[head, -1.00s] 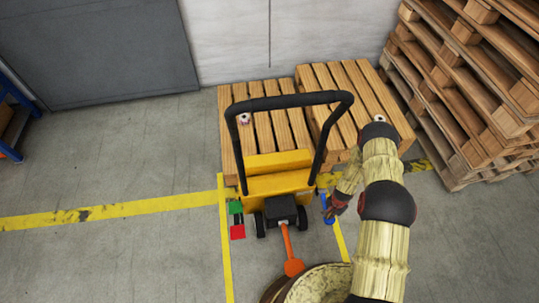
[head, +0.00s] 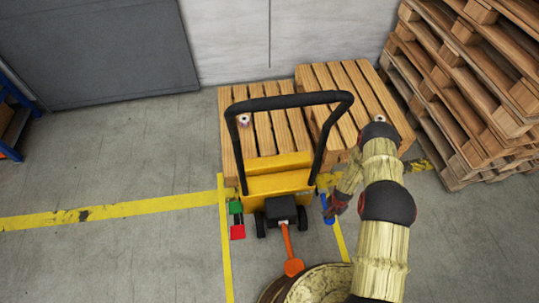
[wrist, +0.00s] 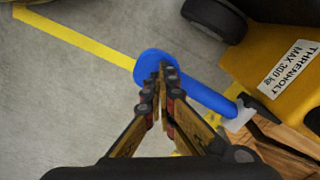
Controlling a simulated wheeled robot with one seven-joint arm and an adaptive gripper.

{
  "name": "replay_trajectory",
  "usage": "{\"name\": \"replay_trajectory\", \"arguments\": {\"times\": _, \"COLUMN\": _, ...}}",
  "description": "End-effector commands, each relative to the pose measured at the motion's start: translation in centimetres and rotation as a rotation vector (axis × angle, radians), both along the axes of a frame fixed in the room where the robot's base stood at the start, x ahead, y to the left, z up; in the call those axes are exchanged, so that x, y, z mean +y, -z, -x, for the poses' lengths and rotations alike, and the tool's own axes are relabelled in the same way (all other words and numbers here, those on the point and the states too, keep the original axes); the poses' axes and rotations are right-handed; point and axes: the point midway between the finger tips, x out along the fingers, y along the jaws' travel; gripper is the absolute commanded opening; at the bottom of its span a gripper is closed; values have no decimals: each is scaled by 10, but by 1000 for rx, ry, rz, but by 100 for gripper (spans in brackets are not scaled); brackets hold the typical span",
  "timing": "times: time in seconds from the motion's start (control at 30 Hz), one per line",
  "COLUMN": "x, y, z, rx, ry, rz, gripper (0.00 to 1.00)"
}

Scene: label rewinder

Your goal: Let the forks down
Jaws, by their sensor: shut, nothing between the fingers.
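The yellow pallet truck (head: 278,184) has a black handle frame and stands in front of the wooden pallets. A blue lever (head: 324,203) with a round end sticks out at its right side. In the wrist view the lever's round blue end (wrist: 146,66) is right at my fingertips, and its shaft runs to a pale bracket on the truck. My gripper (wrist: 163,68) is shut and empty, its tips overlapping the blue end in the picture; I cannot tell whether they touch. An orange pedal (head: 293,266) sits at the front. The forks are hidden.
Green (head: 235,207) and red (head: 237,232) blocks sit at the truck's left. Two slatted pallets (head: 355,85) lie behind it, with a small roll (head: 244,120) on the left one. A tall pallet stack (head: 470,90) stands at right. Floor at left is clear.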

Motion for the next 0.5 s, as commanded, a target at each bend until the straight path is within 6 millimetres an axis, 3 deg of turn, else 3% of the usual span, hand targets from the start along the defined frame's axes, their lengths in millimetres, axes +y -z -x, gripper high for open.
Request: {"name": "replay_trajectory", "arguments": {"times": 0.5, "x": 0, "y": -7, "z": 2, "rx": 2, "ry": 0, "rz": -1, "gripper": 0}}
